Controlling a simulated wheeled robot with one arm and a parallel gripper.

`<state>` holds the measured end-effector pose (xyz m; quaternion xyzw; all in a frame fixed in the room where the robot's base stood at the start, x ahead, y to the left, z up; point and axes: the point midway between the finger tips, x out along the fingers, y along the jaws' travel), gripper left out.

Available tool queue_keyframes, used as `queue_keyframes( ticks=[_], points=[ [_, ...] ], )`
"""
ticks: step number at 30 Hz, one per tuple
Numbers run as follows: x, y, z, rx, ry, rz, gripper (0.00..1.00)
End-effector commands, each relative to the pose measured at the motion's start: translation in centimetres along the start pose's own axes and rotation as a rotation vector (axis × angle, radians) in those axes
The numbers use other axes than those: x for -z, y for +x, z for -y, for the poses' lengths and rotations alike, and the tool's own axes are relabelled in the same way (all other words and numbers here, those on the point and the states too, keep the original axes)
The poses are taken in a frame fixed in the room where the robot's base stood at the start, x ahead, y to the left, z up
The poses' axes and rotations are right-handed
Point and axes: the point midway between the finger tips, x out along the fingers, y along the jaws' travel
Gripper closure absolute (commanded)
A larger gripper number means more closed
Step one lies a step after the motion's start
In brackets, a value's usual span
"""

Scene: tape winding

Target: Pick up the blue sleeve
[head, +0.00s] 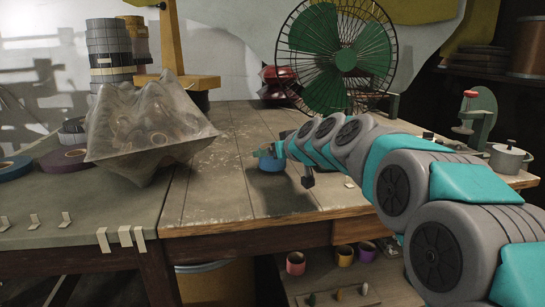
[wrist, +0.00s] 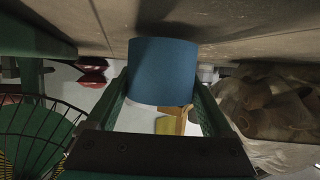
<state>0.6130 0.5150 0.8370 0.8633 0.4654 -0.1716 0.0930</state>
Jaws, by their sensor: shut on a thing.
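The blue sleeve (head: 271,164) is a short blue cylinder over the wooden table top in the head view. In the wrist view the blue sleeve (wrist: 162,71) sits between the two green fingers of my gripper (wrist: 160,88), which is shut on it. In the head view my gripper (head: 270,153) reaches in from the right and partly hides the sleeve's upper edge. I cannot tell whether the sleeve touches the table or is just above it.
A green fan (head: 338,55) stands behind my gripper. A translucent crumpled bag (head: 145,130) lies to the left, near tape rolls (head: 65,160). A small pot (head: 510,158) and a green device (head: 478,115) are at the right. Bare table (head: 215,190) lies left of the sleeve.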

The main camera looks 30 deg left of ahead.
Motion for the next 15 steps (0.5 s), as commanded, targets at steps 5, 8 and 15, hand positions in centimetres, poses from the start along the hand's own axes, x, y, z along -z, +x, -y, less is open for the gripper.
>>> queue_keyframes(
  ticks=[5, 8, 15],
  points=[
    [1.7, -0.7, -0.1, 0.000, -0.002, -0.002, 0.66],
    [2.0, -1.2, 0.1, 0.000, 0.001, -0.001, 0.66],
    [1.1, -2.9, 0.4, 0.002, 0.001, 0.002, 0.66]
  ],
)
